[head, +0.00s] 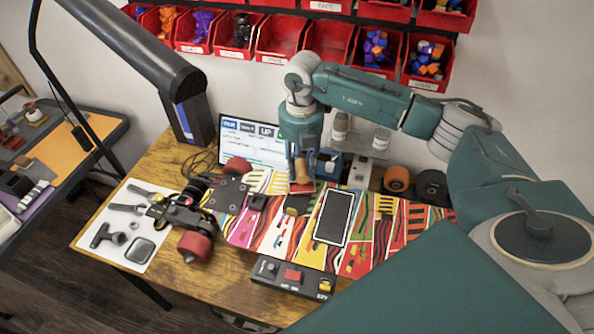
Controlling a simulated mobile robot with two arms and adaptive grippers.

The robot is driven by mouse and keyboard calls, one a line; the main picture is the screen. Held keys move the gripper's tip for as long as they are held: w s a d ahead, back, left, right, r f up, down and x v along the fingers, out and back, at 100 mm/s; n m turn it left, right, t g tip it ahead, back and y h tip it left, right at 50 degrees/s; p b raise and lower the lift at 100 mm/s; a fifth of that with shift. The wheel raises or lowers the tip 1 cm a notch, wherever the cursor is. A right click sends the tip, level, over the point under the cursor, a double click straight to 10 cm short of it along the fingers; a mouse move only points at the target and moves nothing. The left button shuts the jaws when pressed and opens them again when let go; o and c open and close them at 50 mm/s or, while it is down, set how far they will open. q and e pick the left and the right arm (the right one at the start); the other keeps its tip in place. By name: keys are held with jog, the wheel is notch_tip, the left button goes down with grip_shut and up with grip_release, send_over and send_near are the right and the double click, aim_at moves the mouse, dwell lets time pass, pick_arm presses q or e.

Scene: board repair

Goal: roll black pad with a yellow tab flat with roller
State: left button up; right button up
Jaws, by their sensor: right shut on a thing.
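My right gripper (301,163) points down over the middle of the patterned board (385,230). It is shut on the roller (302,187), whose wooden handle is between the fingers and whose reddish lower end is close above or on the board. Just below the roller lies a small dark pad (296,206). A larger black pad with a white outline (335,217) lies to its right. I cannot make out a yellow tab on either pad. Another small black piece (257,202) sits to the left. My left gripper is not in view.
A truck with red wheels (195,245) stands at the board's left end. A black control box (292,277) is in front. A white tool sheet (126,222) lies left. A screen (250,140) and loose wheels (397,179) stand behind; red bins (280,38) hang above.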

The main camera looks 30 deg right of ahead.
jog(key=shift+w+d+r, duration=0.1)
jog(key=shift+w+d, duration=0.05)
jog(key=shift+d, duration=0.2)
jog(key=shift+s+a+p, duration=0.3)
jog(key=shift+s+a, duration=0.65)
jog(key=shift+a, duration=0.2)
jog(key=shift+s+a+p, duration=0.3)
jog(key=shift+s+a, duration=0.6)
jog(key=shift+a, duration=0.2)
jog(key=shift+w+d+b, duration=0.45)
jog(key=shift+w+d, duration=0.4)
jog(key=shift+w, duration=0.15)
jog(key=shift+w+d+b, duration=0.3)
jog(key=shift+w+d, duration=0.1)
jog(key=shift+d, duration=0.4)
jog(key=shift+w+d+b, duration=0.3)
jog(key=shift+w+d, duration=0.1)
jog(key=shift+d, duration=0.35)
jog(key=shift+o, duration=0.2)
jog(key=shift+r+p, duration=2.45)
jog(key=shift+r, duration=1.05)
jog(key=shift+f, duration=0.1)
